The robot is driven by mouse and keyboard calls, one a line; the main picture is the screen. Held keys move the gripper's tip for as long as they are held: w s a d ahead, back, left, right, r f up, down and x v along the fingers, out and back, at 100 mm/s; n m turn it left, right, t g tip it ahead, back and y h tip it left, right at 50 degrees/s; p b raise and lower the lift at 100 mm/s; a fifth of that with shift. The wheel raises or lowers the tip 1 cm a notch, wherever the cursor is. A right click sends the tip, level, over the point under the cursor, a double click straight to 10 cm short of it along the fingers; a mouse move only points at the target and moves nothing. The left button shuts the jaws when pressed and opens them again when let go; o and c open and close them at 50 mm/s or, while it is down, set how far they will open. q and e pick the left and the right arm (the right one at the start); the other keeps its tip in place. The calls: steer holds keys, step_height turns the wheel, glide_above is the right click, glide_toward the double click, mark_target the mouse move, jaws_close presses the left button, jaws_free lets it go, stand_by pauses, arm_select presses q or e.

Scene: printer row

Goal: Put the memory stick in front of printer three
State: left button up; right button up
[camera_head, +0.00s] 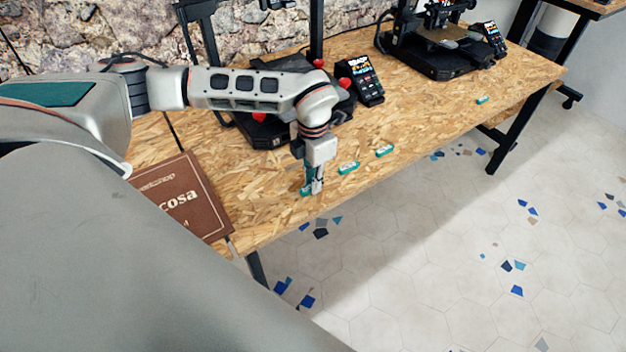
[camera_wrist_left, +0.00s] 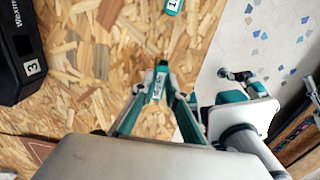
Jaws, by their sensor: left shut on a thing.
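My left gripper (camera_head: 312,190) points down at the front edge of the table, shut on a small teal memory stick (camera_wrist_left: 158,86) with a white label. The stick is mostly hidden by the fingers in the head view; I cannot tell whether it touches the wood. A black printer (camera_head: 262,132) stands behind the gripper, partly hidden by my left arm. In the left wrist view a black printer base (camera_wrist_left: 14,50) carries a white tag with a 3 (camera_wrist_left: 33,68), to the left of the gripper (camera_wrist_left: 158,80).
Similar teal pieces lie along the table's front edge: one (camera_head: 348,168) just right of the gripper, another (camera_head: 384,151) and one farther right (camera_head: 481,100). A second printer (camera_head: 437,62) stands at the back right. A brown sign (camera_head: 180,199) lies left of the gripper.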

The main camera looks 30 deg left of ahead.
arm_select(q)
steer(key=shift+f, duration=0.15)
steer(key=o, duration=0.8)
